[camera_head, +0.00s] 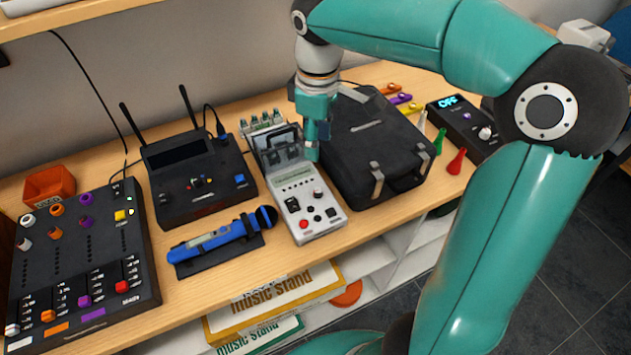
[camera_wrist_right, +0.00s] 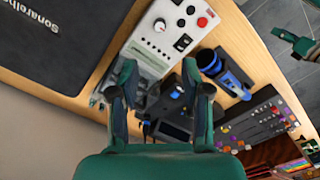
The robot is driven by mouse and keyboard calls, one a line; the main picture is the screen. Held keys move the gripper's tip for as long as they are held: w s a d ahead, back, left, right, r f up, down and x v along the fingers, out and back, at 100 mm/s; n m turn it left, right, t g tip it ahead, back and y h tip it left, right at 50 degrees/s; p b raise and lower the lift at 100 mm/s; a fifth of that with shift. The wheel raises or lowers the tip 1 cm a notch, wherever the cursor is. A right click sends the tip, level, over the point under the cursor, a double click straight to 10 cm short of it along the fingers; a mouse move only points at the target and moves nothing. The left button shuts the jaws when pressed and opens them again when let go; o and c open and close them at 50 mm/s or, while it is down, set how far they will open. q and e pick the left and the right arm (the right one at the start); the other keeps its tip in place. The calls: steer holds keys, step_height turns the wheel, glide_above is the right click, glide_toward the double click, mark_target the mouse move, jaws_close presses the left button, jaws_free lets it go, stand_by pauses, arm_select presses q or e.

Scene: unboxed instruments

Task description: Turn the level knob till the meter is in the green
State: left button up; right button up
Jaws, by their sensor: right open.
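A light grey instrument (camera_head: 325,226) lies on the wooden bench, with a small display (camera_head: 293,178), a white knob (camera_head: 317,192) and several red and black controls. The display's reading is too small to tell. In the right wrist view the knob (camera_wrist_right: 160,25) shows near the top of the instrument's pale face (camera_wrist_right: 176,12). My right gripper (camera_head: 312,152) points down over the instrument's far end, beyond the knob and apart from it. Its two fingers (camera_wrist_right: 160,88) are spread with nothing held between them. A teal arm end, seemingly my left gripper (camera_wrist_right: 296,43), shows at the right wrist view's edge; its jaws are unclear.
A black case (camera_head: 372,135) lies close to the instrument's right. A blue microphone (camera_head: 222,237) on a dark rest and a black receiver with antennas (camera_head: 200,175) stand left. A mixer (camera_head: 85,255) is farther left. A black box reading OFF (camera_head: 465,128) stands right.

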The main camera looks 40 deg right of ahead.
mark_target(319, 190)
step_height(319, 190, down, 14)
steer(key=shift+s+f, duration=0.1)
steer(key=shift+f, duration=0.15)
steer(key=shift+c, duration=0.3)
steer(key=shift+d, duration=0.1)
jaws_close()
